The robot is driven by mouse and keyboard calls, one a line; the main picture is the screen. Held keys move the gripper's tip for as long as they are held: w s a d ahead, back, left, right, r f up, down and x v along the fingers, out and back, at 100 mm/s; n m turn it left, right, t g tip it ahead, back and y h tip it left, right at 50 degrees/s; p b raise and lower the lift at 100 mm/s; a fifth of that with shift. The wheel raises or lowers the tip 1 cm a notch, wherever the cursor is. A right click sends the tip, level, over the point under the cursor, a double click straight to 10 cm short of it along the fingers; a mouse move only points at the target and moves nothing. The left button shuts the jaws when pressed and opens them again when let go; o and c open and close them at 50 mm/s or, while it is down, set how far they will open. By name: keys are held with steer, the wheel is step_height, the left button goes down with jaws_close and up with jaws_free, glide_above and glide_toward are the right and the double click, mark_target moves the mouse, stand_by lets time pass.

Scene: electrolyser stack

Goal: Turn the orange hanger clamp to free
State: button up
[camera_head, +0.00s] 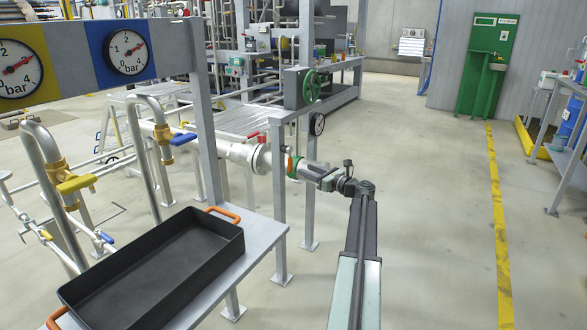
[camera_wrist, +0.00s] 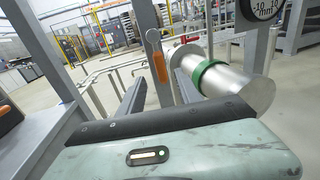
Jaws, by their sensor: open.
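The orange hanger clamp (camera_wrist: 158,64) shows in the wrist view as an upright orange lever below a grey rounded end. It appears between the two fingers of my gripper (camera_wrist: 161,86), which is open and empty. I cannot tell how far beyond the fingertips the lever is. In the head view the orange piece (camera_head: 290,161) is small, beside a green band on the light pipe. My gripper (camera_head: 313,172) points left at it there and partly hides that end of the pipe.
A silver pipe end with a green ring (camera_wrist: 205,76) lies close to my right finger. A grey post stands just beyond. In the head view a black tray (camera_head: 150,270) with orange handles sits on a grey bench at left.

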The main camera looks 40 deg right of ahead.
mark_target(290, 160)
steer(key=w, duration=0.7)
steer(key=shift+w+a, duration=0.2)
steer(key=shift+w, duration=0.1)
jaws_close()
stand_by(0.9)
